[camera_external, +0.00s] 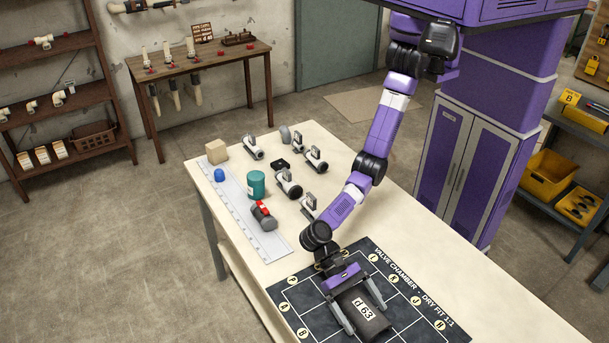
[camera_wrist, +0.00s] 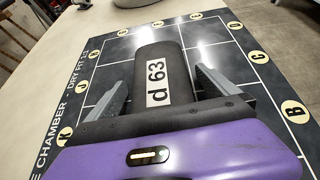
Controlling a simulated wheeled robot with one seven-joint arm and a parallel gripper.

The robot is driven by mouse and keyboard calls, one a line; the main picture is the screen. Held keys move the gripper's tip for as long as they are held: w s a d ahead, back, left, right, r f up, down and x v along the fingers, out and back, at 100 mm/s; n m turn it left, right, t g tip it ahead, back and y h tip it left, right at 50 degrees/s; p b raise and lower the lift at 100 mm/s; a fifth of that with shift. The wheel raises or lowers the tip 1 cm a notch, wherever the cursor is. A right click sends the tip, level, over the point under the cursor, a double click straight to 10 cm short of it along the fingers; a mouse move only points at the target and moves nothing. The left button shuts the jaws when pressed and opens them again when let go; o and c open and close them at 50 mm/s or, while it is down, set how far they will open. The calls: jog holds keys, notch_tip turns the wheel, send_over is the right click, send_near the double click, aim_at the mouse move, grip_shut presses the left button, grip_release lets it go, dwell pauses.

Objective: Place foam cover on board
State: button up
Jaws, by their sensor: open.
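The foam cover (camera_external: 363,313) is a dark grey half-round piece with a white label reading "d 63". It lies on the dark board (camera_external: 400,316), which has white grid lines, lettered circles and the words "VALVE CHAMBER - DRY FIT 1:1". My gripper (camera_external: 357,304) is low over the board, its two grey fingers spread on either side of the cover. In the wrist view the cover (camera_wrist: 160,72) sits between the fingers, with a visible gap on each side. Whether anything lies under the cover is hidden.
Several grey pipe fittings (camera_external: 288,184) stand on the table behind the board. A teal cylinder (camera_external: 256,185), a blue cap (camera_external: 219,175), a grey fitting with a red part (camera_external: 264,216) and a wooden block (camera_external: 216,152) are near a white ruler strip (camera_external: 235,208). The table's right side is clear.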

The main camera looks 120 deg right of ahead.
jog(key=shift+r, duration=0.1)
jog(key=shift+d+r, duration=0.15)
jog(key=v, duration=1.1)
jog(key=shift+d+r+p, duration=0.15)
jog(key=shift+d+p, duration=0.15)
jog(key=shift+w, duration=0.1)
